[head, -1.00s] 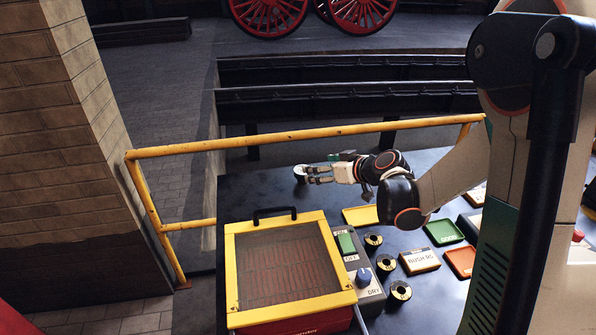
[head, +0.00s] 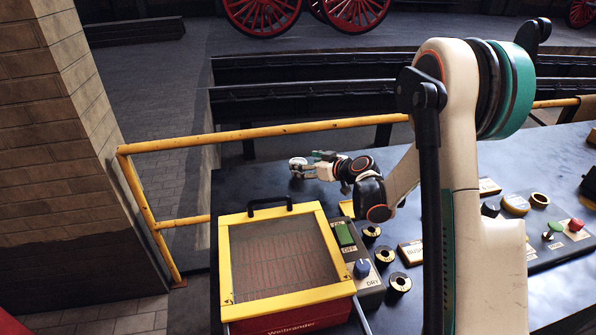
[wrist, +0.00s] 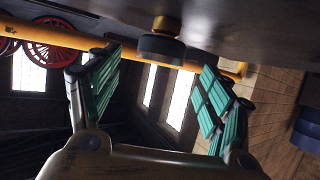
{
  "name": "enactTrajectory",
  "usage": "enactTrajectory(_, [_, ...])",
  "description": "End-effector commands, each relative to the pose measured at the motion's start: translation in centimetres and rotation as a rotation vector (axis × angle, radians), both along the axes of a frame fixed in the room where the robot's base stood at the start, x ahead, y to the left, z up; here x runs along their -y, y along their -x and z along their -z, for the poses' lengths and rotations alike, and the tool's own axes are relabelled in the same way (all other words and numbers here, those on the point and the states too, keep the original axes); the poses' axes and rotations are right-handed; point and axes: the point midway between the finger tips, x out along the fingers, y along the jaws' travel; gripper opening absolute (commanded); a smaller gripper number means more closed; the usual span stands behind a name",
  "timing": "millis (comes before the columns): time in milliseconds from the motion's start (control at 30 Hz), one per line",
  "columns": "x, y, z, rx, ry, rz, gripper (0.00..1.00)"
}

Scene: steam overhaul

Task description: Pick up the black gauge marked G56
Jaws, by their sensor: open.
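A small round gauge with a pale top (head: 297,162) stands at the far left of the dark table. My gripper (head: 306,169) is right at it, low over the table, with the fingers pointing left. The wrist view shows a dark round body with a brass-coloured part (wrist: 161,47) against the table surface, between the lines of the two green-padded fingers and just beyond them. The fingers are apart, and nothing is seen clamped. I cannot read any marking on it, so I cannot tell if it is G56. Several black gauges with brass-coloured centres (head: 384,256) stand nearer, beside the control panel.
A yellow-framed red box (head: 284,309) with a black handle stands front left, beside a grey control panel (head: 362,270). A yellow rail (head: 250,137) runs behind the table. Labelled plates and a button panel (head: 562,238) lie right. Dark table around my gripper is clear.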

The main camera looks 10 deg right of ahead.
Motion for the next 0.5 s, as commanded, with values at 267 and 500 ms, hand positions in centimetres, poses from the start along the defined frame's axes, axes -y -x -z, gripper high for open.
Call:
enactTrajectory(267, [-0.8, -1.6, 1.3, 0.000, 0.001, 0.000, 0.72])
enactTrajectory(500, [-2.1, -4.2, 2.9, 0.000, 0.000, -0.001, 0.72])
